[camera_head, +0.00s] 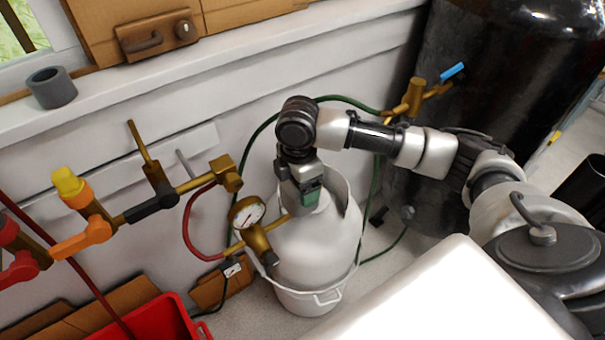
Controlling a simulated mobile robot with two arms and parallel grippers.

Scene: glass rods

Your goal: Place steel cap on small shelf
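A grey, hollow cylinder (52,88), open at the top, stands on the white window ledge (130,85) at the upper left; it may be the steel cap. A narrow white board (150,160) projects from the wall below the ledge; I cannot tell if it is the small shelf. My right arm comes in from the right, and its gripper (309,194) points down at the top of the white gas bottle (315,250). The fingertips are small and partly hidden against the bottle top, so I cannot tell whether they hold anything. My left gripper is out of view.
A pressure gauge (248,213) and brass fittings stand close left of the bottle. Valves with yellow (67,182) and orange (85,238) handles line the left. A large black tank (480,70) stands at right. A red bin (150,322) sits at lower left.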

